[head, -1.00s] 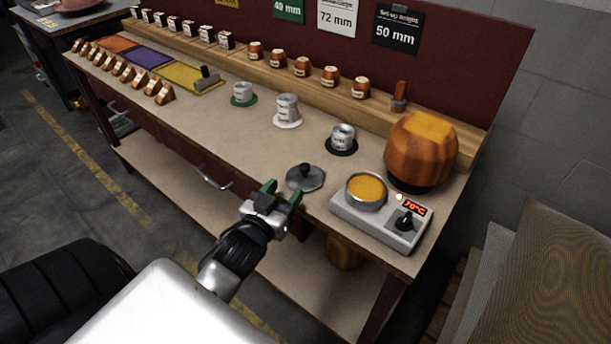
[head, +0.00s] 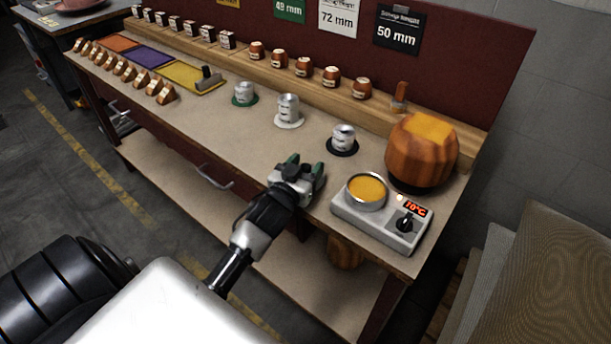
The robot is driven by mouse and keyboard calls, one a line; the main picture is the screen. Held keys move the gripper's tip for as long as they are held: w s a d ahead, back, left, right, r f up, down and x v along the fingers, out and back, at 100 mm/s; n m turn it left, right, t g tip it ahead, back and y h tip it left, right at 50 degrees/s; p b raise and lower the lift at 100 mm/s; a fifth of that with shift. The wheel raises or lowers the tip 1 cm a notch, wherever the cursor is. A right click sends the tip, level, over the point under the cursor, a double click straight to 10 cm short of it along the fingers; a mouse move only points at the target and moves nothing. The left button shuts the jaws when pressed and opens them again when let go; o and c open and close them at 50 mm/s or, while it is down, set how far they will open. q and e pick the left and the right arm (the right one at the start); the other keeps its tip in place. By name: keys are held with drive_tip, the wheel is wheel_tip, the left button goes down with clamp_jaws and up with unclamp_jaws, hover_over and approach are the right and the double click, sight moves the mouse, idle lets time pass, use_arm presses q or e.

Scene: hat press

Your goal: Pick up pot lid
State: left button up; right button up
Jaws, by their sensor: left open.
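My left gripper (head: 305,164) is open, its green-tipped fingers spread over the front part of the bench, where the grey pot lid lay in the earlier view. The lid is now almost wholly hidden behind the gripper; a dark bit shows between the fingers, and I cannot tell whether they touch it. The small metal pot (head: 367,206) with amber contents sits on the heater (head: 378,222), just right of the gripper. My right gripper is not in view.
A wooden hat block (head: 421,155) stands behind the heater. Metal weights on a black disc (head: 343,137), a white disc (head: 288,109) and a green disc (head: 244,93) stand across the bench (head: 215,125). Wooden blocks line the back ledge.

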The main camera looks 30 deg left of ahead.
use_arm(q)
drive_tip(key=c, duration=1)
drive_tip(key=shift+o, duration=0.2)
